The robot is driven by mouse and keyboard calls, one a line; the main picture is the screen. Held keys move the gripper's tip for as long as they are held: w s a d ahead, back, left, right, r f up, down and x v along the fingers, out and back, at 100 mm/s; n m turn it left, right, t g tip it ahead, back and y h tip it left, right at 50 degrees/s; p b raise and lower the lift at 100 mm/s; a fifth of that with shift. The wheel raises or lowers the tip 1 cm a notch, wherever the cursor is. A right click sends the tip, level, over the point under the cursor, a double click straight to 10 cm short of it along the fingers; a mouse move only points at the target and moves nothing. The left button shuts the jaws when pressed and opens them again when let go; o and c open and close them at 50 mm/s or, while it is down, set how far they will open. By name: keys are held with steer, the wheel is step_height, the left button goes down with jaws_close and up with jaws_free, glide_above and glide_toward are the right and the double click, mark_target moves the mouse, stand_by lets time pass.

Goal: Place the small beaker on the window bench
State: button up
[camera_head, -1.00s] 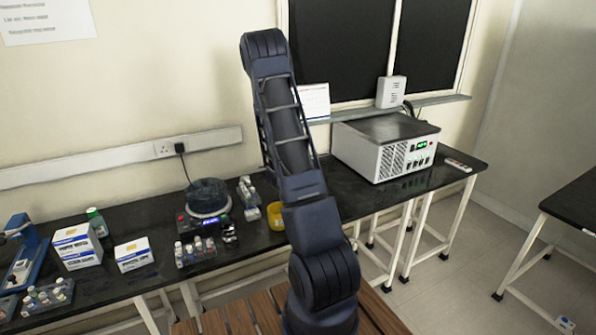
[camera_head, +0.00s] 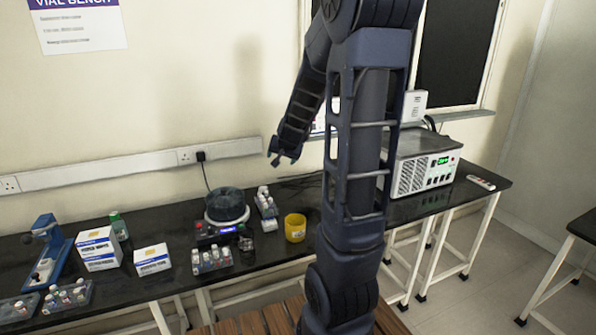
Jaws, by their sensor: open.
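A small clear glass vessel (camera_head: 245,241), which looks like the small beaker, stands on the black bench just right of the dark round machine's front. It is small and hard to make out. The bench under the window (camera_head: 432,203) is black-topped with white legs, at the right, and partly hidden by my arm. My gripper (camera_head: 279,160) hangs in the air above the back of the left bench, pointing down. It is open and appears empty, up and to the right of the small vessel and apart from it.
Around the vessel are a dark round machine (camera_head: 226,207), vial racks (camera_head: 212,260) and a yellow cup (camera_head: 295,228). White boxes (camera_head: 98,249) stand farther left. A grey instrument (camera_head: 424,166) fills much of the window bench; a small white device (camera_head: 481,182) lies at its right.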

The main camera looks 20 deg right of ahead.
steer(key=s+a+r+n+g+y, duration=0.1)
steer(key=s+a+r+n, duration=0.15)
steer(key=s, duration=0.35)
steer(key=s+a+r+n+g+y, duration=0.1)
steer(key=s+a+r, duration=0.25)
steer(key=s, duration=0.25)
steer(key=s+r+n+g+h, duration=0.1)
steer(key=s+r+n+g, duration=0.1)
steer(key=s, duration=1.5)
steer(key=shift+s+r+n, duration=0.3)
steer(key=shift+r+n, duration=0.15)
steer(key=shift+r, duration=0.1)
